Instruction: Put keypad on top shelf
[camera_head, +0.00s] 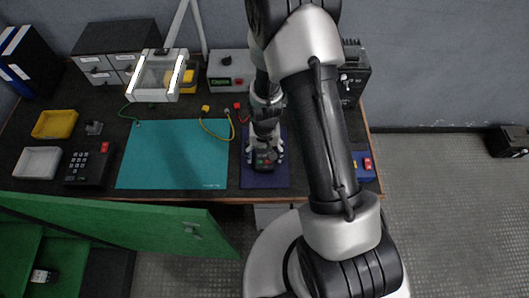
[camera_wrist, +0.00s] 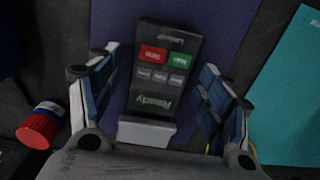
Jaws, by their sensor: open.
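A dark keypad-like device (camera_wrist: 165,65) with red, green and grey buttons and a "Ready" display lies on the purple mat. In the head view this device (camera_head: 264,160) is partly hidden by my gripper (camera_head: 264,150). In the wrist view my gripper (camera_wrist: 155,90) is open, with one finger on each side of the device. Gaps show between the fingers and its sides. Another black keypad unit (camera_head: 88,164), with a number pad and a red part, sits at the bench's left. A green cabinet (camera_head: 110,216) with inner shelving stands open at the lower left.
A teal mat (camera_head: 172,155) lies left of the purple mat (camera_head: 265,179). Yellow (camera_head: 54,124) and white (camera_head: 38,161) trays sit at the left end. A grey drawer unit (camera_head: 112,50), lamp and instruments stand at the back. A red-capped container (camera_wrist: 40,125) is near my gripper.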

